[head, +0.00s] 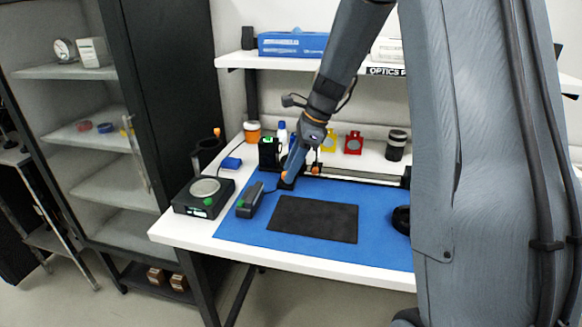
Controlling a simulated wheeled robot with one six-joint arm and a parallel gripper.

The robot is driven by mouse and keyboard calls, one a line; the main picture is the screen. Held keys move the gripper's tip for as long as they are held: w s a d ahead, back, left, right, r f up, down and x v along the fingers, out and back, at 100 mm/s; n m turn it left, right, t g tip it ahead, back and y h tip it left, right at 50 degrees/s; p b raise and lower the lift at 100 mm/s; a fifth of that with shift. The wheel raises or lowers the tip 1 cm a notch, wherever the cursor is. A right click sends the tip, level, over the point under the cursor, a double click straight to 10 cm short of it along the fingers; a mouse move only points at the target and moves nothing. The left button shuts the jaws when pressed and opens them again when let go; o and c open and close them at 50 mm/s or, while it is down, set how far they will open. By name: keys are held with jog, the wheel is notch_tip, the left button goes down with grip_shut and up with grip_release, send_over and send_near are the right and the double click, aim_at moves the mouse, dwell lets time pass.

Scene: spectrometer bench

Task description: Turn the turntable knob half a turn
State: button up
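My gripper (289,178) reaches down to the back left part of the blue mat, beside the black box with a green top (268,152). Its fingertips are small and dark here, so I cannot tell whether they are apart or closed on something. I cannot make out the turntable or its knob for certain; my gripper and wrist cover part of the area around the rail (362,177). A low black unit with a round pale plate (204,188) and a small lit display sits at the table's left; I cannot tell if it is a scale.
A grey device with a green spot (250,200) lies on the blue mat (245,232), left of a black pad (313,219). Yellow (328,142) and red (353,143) holders and a dark jar (396,145) stand behind. My arm hides the right side.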

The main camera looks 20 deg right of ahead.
grip_shut()
